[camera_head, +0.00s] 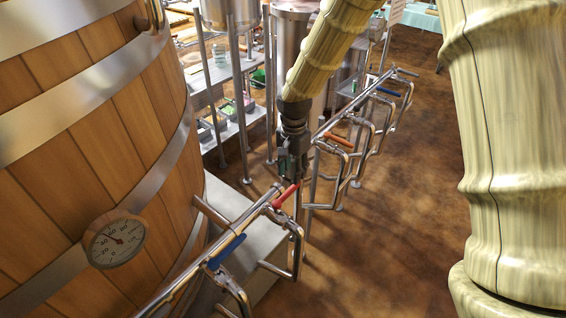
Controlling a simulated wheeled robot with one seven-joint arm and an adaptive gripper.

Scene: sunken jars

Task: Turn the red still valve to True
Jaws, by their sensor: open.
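The red valve handle (285,196) sits on a metal pipe in the lower middle of the head view, slanting up to the right from its valve. My gripper (290,178) hangs pointing down just above and behind the upper end of the red handle. Its dark fingers are small in this view and look empty. I cannot tell whether they touch the handle.
A blue handle (227,251) is on the nearer pipe. An orange handle (338,140) and another blue handle (388,92) lie farther along. A wooden vat (90,120) with a dial gauge (116,240) fills the left. Brown floor (400,240) is clear at right.

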